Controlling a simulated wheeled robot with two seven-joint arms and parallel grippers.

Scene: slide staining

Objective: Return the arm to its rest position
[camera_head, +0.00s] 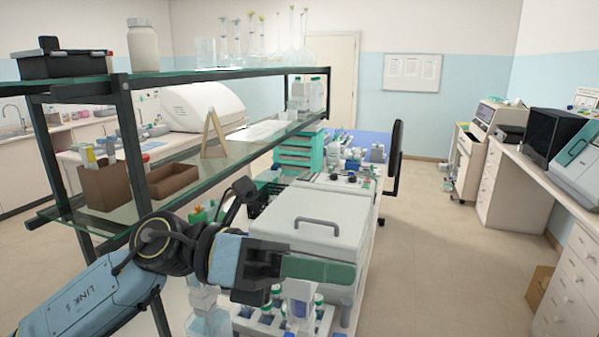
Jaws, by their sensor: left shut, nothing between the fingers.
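My left arm (95,295) comes in from the lower left and reaches toward the middle of the picture. My left gripper (261,284) is dark, shut and empty. In the picture it overlaps the lower left part of a white lidded box (318,222) with a grey handle. I cannot tell whether they touch. Below it, a rack (247,326) holds several tubes with green caps, partly hidden by the gripper. My right gripper is not in view.
A glass shelf unit (125,150) stands close beside my left arm and carries a brown box (108,187), a tray (172,180) and glassware. A teal drawer unit (297,150) stands behind the white box. Open floor (440,240) lies to the right, before a side bench (520,170).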

